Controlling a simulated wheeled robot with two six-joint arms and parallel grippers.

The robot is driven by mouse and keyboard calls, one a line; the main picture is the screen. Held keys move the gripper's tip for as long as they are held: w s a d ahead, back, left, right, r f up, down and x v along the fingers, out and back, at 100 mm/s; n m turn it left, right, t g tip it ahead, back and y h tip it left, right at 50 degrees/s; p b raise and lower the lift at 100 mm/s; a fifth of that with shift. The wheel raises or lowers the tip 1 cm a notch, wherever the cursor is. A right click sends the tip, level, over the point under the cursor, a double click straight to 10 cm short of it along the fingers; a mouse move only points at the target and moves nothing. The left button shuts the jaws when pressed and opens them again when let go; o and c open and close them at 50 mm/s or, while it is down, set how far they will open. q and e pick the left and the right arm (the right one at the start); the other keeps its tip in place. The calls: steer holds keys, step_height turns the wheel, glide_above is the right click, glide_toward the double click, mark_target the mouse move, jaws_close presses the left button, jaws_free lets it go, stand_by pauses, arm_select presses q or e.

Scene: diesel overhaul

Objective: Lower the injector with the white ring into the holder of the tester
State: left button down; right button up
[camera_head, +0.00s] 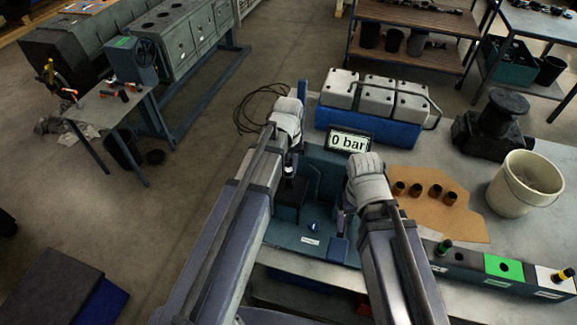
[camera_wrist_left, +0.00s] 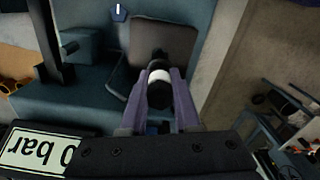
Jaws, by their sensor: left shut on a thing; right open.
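The injector with the white ring (camera_wrist_left: 158,78) is between the purple fingers of my left gripper (camera_wrist_left: 160,92), which is shut on it. In the head view the injector (camera_head: 290,166) points down above the dark holder block (camera_head: 289,196) of the teal tester (camera_head: 318,165). In the left wrist view the block (camera_wrist_left: 164,45) lies just beyond the injector's tip. I cannot tell whether the tip has entered it. My right gripper (camera_head: 347,208) is open at the tester's right side, its fingers partly hidden by its own wrist.
The tester's display (camera_head: 349,141) reads 0 bar. A brown mat (camera_head: 440,212) with several small copper-coloured cups lies to the right. A rack (camera_head: 470,268) at the lower right holds other injectors.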

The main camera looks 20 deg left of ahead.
mark_target(288, 178)
arm_select(q)
steer(key=shift+f+b, duration=1.65)
steer(key=shift+f, duration=0.15)
steer(key=shift+f+b, duration=1.3)
steer(key=shift+b, duration=0.1)
steer(key=shift+c, duration=0.8)
jaws_free()
step_height(288, 178, up, 7)
steer(key=p, duration=0.7)
steer(key=shift+r, duration=0.1)
